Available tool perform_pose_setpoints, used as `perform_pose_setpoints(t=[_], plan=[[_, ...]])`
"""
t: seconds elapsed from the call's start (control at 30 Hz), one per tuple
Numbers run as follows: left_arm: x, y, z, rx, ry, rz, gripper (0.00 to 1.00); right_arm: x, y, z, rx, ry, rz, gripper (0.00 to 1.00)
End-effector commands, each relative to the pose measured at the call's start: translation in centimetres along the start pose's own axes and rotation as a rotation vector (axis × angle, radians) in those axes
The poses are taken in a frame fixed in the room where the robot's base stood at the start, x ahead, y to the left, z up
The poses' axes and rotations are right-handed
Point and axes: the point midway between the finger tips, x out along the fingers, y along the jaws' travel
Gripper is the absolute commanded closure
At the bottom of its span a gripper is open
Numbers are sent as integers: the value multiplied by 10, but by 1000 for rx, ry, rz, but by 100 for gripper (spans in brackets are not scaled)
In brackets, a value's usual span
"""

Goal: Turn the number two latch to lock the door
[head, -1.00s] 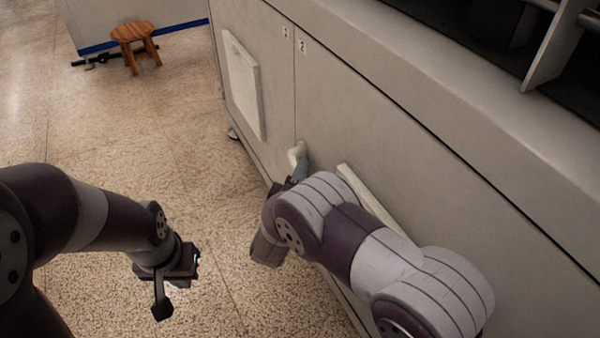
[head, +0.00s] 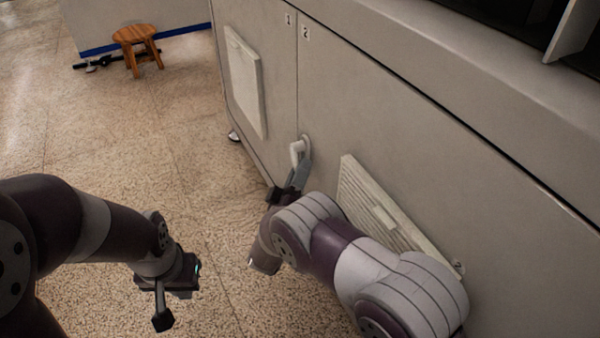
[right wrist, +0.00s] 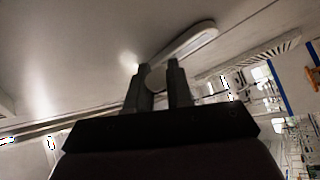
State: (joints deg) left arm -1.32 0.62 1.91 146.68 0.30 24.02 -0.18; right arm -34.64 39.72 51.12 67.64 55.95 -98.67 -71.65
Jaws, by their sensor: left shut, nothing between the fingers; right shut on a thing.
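The number two door (head: 400,140) is the large grey panel marked with a "2" label (head: 305,32). It looks flush with the door to its left. Its pale latch handle (head: 296,150) sits near the door's left edge. My right gripper (head: 301,168) is at the latch, partly hiding it. In the right wrist view the pale handle (right wrist: 190,43) runs up and right from between the two fingers (right wrist: 159,80), which are shut on it. My left gripper (head: 162,318) is shut and empty, hanging over the floor away from the cabinet.
A door marked "1" (head: 288,20) with a vent panel (head: 244,82) is left of door two. Another slatted vent (head: 385,215) is behind my right arm. A wooden stool (head: 137,48) stands far back left. The speckled floor (head: 120,150) between is clear.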

Motion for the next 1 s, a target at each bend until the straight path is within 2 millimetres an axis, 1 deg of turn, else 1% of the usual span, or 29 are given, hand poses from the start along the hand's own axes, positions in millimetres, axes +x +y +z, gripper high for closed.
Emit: perform_pose_setpoints(t=[0.27, 0.3, 0.33, 0.37, 0.63, 0.73, 0.77, 0.87, 1.0], plan=[[0, 0, 0, 0, 0, 0, 100, 0, 0, 1, -2, -2, -1, 100], [0, 0, 0, 0, 0, 0, 100, 0, 0, 1, -2, -2, -1, 69], [0, 0, 0, 0, 0, 0, 100, 0, 0, 1, -2, -2, -1, 59], [0, 0, 0, 0, 0, 0, 100, 0, 0, 1, -2, -2, -1, 58], [-1, 0, 0, 0, 0, 0, 100, -1, 0, 0, -2, -1, -1, 58], [-8, 0, -1, 0, 0, 0, 100, -11, 2, -2, -3, 0, -3, 58], [-11, 0, -1, 0, 0, 0, 100, -16, 2, -2, -4, 1, -4, 58], [-22, 0, -3, 0, 0, 0, 100, -42, 3, -4, -4, 3, -6, 58], [-34, 0, -4, 0, 0, 0, 100, -81, 3, -3, -4, 4, -5, 58]])
